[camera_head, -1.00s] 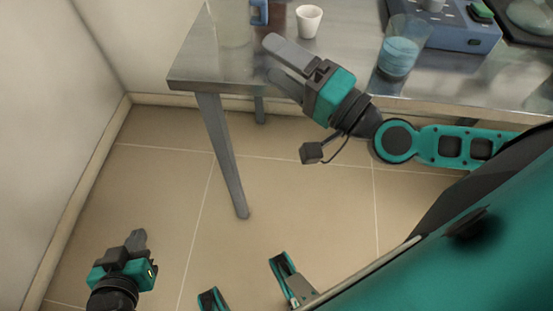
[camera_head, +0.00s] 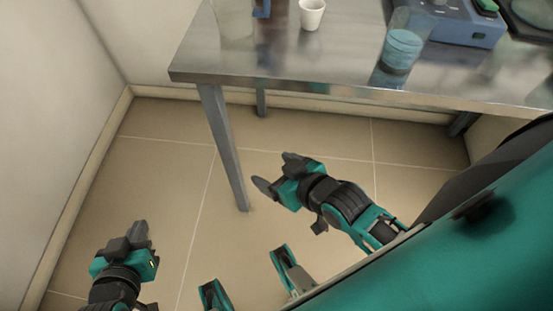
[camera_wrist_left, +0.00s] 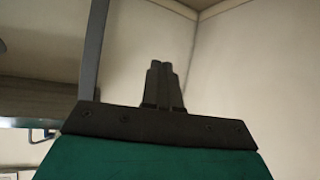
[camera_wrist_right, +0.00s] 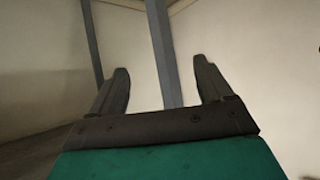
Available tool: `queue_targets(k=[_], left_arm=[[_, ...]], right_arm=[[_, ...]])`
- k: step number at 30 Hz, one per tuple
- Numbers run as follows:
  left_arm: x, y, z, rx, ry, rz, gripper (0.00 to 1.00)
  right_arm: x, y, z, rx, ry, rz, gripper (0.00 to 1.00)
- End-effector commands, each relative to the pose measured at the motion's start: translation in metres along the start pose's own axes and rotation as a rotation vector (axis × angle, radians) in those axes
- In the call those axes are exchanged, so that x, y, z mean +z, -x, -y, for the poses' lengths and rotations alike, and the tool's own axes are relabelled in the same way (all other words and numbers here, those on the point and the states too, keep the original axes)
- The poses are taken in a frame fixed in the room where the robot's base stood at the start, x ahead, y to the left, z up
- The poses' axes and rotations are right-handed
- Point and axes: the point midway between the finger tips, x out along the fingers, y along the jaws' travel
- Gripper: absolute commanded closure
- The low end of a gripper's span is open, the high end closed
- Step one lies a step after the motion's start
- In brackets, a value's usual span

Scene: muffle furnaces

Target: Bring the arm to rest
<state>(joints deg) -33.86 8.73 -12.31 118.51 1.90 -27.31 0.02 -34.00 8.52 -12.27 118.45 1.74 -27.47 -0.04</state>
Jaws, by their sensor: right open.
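My right gripper (camera_head: 274,172) is below and in front of the metal table, over the tiled floor, beside the table's front leg. In the right wrist view its two fingers (camera_wrist_right: 163,85) stand wide apart with nothing between them. My left gripper (camera_head: 137,232) is low at the left of the head view, over the floor and well apart from the table. In the left wrist view its fingers (camera_wrist_left: 162,75) are together with nothing visible between them.
The metal table (camera_head: 270,65) has a front leg (camera_head: 226,150) close to my right gripper. On it stand a white cup (camera_head: 311,14), a beaker of blue liquid (camera_head: 402,48) and a blue device (camera_head: 465,30). The floor (camera_head: 165,185) between the grippers is clear.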

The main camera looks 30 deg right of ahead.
Motion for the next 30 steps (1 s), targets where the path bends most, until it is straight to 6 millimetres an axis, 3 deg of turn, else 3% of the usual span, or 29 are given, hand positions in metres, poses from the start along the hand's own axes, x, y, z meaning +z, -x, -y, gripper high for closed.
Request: queue_targets(k=[8, 12, 21, 30], left_arm=[[-0.003, 0.003, 0.001, 0.0, -0.004, 0.001, 1.0], [-0.024, 0.018, 0.002, -0.007, -0.009, -0.004, 1.0], [-0.034, 0.048, 0.019, -0.059, -0.011, 0.02, 1.0], [-0.032, 0.049, 0.022, -0.066, -0.015, 0.018, 1.0]], right_arm=[[-0.003, 0.002, 0.0, 0.001, 0.0, -0.001, 0.2], [-0.018, 0.017, -0.005, 0.014, 0.002, 0.003, 0.2], [-0.037, 0.048, -0.019, 0.056, 0.013, 0.013, 0.2], [-0.035, 0.049, -0.022, 0.064, 0.016, 0.012, 0.2]])
